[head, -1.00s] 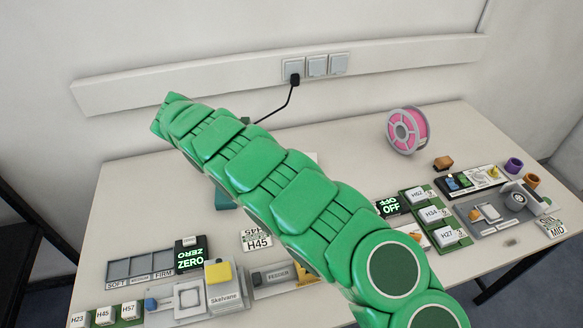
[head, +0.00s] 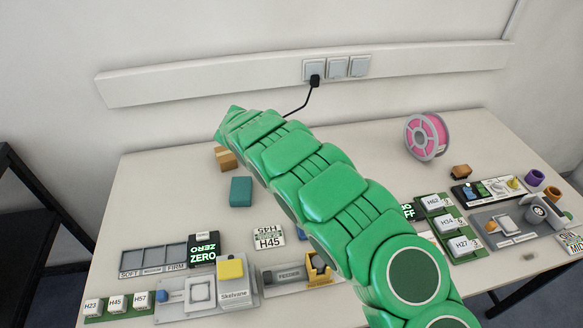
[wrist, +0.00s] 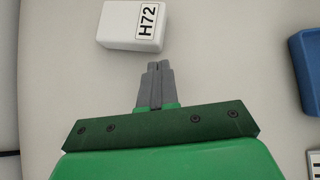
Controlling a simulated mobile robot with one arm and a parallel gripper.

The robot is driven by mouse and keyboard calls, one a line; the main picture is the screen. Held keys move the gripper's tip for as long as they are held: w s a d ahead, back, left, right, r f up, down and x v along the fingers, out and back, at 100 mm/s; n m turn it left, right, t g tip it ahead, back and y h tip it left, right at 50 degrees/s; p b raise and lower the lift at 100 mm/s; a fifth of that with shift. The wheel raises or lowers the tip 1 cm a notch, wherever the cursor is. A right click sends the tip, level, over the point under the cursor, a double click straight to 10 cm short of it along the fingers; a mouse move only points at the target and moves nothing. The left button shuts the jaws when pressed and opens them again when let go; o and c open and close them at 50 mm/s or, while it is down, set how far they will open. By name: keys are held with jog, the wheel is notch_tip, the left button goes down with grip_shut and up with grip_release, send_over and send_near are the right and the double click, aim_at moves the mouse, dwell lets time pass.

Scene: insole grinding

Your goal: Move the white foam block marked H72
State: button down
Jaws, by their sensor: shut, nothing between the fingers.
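The white foam block marked H72 (wrist: 133,27) lies on the pale table at the top of the wrist view, its label at its right end. My gripper (wrist: 158,66) is shut and empty. Its fingertips point towards the block, just short of its lower right edge in the picture; whether they touch cannot be told. In the head view my green arm reaches across the table towards the back, and both my gripper and the H72 block are hidden there.
A blue object (wrist: 306,70) lies right of my gripper in the wrist view. In the head view, a teal block (head: 241,191) and an orange-brown box (head: 225,158) stand left of my arm. A sorting tray (head: 152,258) is at front left, a pink spool (head: 426,136) at back right.

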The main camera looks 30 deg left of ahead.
jog(key=shift+w+d, duration=0.55)
jog(key=shift+w, duration=0.05)
jog(key=w+d, duration=1.3)
jog(key=shift+w+d, duration=0.3)
jog(key=shift+s+a, duration=0.1)
dwell(0.8)
